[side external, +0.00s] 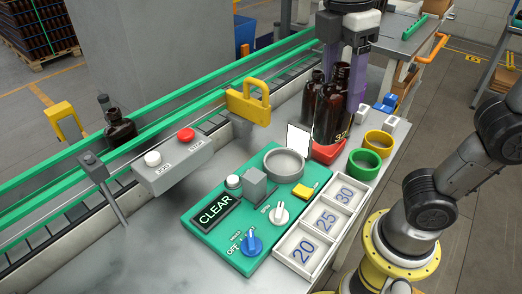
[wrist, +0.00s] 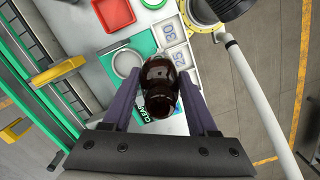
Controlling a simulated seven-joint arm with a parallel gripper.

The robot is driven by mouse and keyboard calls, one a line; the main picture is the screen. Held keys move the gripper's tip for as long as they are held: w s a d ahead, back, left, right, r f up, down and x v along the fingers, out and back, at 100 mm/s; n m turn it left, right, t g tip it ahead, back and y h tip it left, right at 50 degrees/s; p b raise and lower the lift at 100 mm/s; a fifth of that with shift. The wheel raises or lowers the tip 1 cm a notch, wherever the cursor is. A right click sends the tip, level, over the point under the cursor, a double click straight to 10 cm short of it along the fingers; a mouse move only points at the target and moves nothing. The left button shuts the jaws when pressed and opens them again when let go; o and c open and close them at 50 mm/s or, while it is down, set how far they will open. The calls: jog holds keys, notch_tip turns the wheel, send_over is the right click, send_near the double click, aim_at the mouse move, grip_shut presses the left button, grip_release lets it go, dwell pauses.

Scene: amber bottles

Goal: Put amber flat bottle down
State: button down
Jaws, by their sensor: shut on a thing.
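My gripper (side external: 346,88) has its purple fingers on both sides of a dark amber bottle (side external: 330,118), upright at the back right of the bench. In the wrist view the bottle (wrist: 158,78) sits between the fingertips of my gripper (wrist: 158,88), its neck toward the camera. A second dark bottle (side external: 311,98) stands close behind it on the left. A red tray (side external: 327,152) shows at the foot of the held bottle. I cannot tell whether the bottle's base touches anything. Another dark bottle (side external: 119,130) stands by the conveyor at the left.
Green (side external: 364,164) and yellow (side external: 378,144) rings lie right of the held bottle. A round grey dish (side external: 284,164), a green control panel (side external: 205,235) and a white tray numbered 20, 25, 30 (side external: 300,262) are in front. A green-railed conveyor (side external: 185,125) runs along the left.

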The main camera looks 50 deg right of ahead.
jog(key=w+a+f+m, duration=0.2)
jog(key=w+a+f, duration=0.2)
jog(key=w+a, duration=0.5)
jog(key=w+a+f+m, duration=0.2)
jog(key=w+a+f, duration=0.3)
jog(key=a, duration=0.7)
jog(key=s+d+r+n, duration=0.1)
jog(key=s+r+n, duration=0.25)
jog(key=s, duration=0.25)
jog(key=s+d+r+n, duration=0.2)
jog(key=s+n, duration=0.2)
jog(key=s, duration=0.1)
jog(key=shift+m, duration=0.25)
jog(key=shift+w+a+f, duration=1.5)
jog(key=shift+a+f, duration=0.3)
jog(key=shift+f, duration=0.35)
jog(key=shift+w+a+f, duration=1.55)
jog(key=shift+a+f, duration=0.3)
jog(key=shift+f, duration=0.3)
jog(key=shift+w+a+f, duration=1.5)
jog(key=shift+a+f, duration=0.3)
jog(key=shift+f, duration=0.35)
jog(key=shift+f, duration=0.15)
